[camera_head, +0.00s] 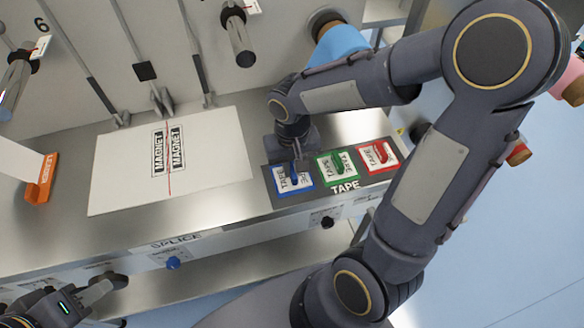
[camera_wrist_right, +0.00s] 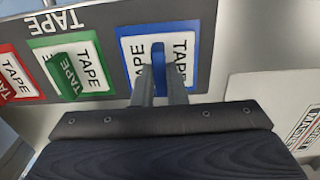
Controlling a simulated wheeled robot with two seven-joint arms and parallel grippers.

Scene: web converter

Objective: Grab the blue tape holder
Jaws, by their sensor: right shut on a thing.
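The blue tape holder (camera_head: 281,185) is a blue-framed square with a white TAPE label and a raised blue handle, lying on the dark TAPE panel (camera_head: 345,190). My right gripper (camera_head: 296,163) reaches down over it from behind. In the right wrist view, the blue tape holder (camera_wrist_right: 126,48) is upper centre, and the two fingers of my right gripper (camera_wrist_right: 159,85) are closed on either side of its blue handle. The holder looks still flat on the panel. My left gripper (camera_head: 104,290) is at the lower left, away from the holder; its finger gap is unclear.
A green tape holder (camera_head: 337,168) and a red tape holder (camera_head: 377,156) sit beside the blue one. A white MAGNET plate (camera_head: 120,180) lies left on the metal shelf. An orange holder (camera_head: 42,180) stands far left. Rollers (camera_head: 237,38) project from the wall behind.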

